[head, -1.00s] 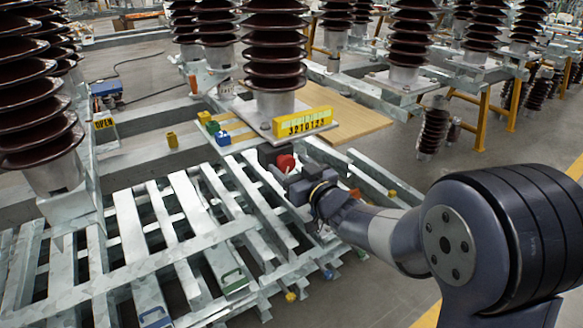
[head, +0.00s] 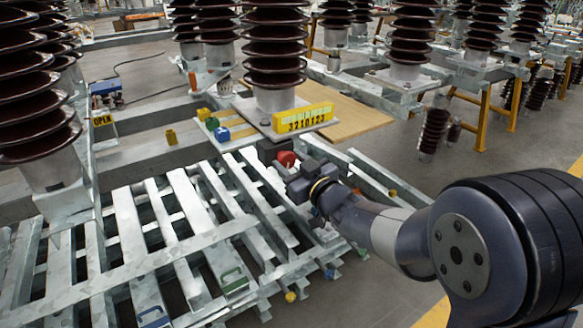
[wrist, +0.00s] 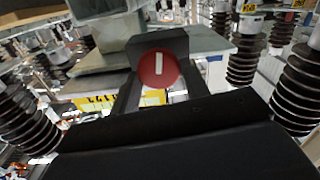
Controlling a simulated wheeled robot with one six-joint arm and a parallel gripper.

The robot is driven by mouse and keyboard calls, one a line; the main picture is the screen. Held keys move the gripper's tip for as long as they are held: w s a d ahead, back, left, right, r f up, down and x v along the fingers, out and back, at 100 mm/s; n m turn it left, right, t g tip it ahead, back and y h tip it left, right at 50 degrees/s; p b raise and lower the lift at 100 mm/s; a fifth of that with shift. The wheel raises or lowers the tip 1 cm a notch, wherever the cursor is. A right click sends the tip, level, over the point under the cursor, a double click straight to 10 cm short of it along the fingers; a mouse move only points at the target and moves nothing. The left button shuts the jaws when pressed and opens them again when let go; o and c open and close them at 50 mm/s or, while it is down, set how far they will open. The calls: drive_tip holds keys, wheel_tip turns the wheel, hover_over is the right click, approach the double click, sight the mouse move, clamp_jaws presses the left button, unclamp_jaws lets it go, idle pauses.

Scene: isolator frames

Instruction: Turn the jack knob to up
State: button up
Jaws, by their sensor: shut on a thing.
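The jack knob (head: 286,159) is red and sits on a dark block below the yellow scale plate in the head view. In the wrist view the knob (wrist: 158,69) shows its round red face with a white bar, which stands about upright in that picture. My gripper (head: 293,165) reaches it from the right front. In the wrist view my gripper (wrist: 158,82) has its dark fingers on both sides of the knob, shut on it. The knob's sides are partly hidden by the fingers.
The yellow scale plate (head: 303,117) stands just above the knob, under a brown insulator (head: 275,50). Slatted metal frames (head: 180,225) lie left of and below my gripper. Small blue, green and yellow blocks (head: 212,123) sit to the left. Bare floor (head: 390,175) shows at right.

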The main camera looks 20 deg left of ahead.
drive_tip(key=o, duration=0.9)
drive_tip(key=shift+o, duration=0.2)
drive_tip(key=p+v, duration=0.1)
drive_tip(key=v, duration=0.9)
drive_tip(key=shift+s+d+p, duration=0.25)
drive_tip(key=shift+s+p, duration=0.05)
drive_tip(key=shift+s, duration=0.05)
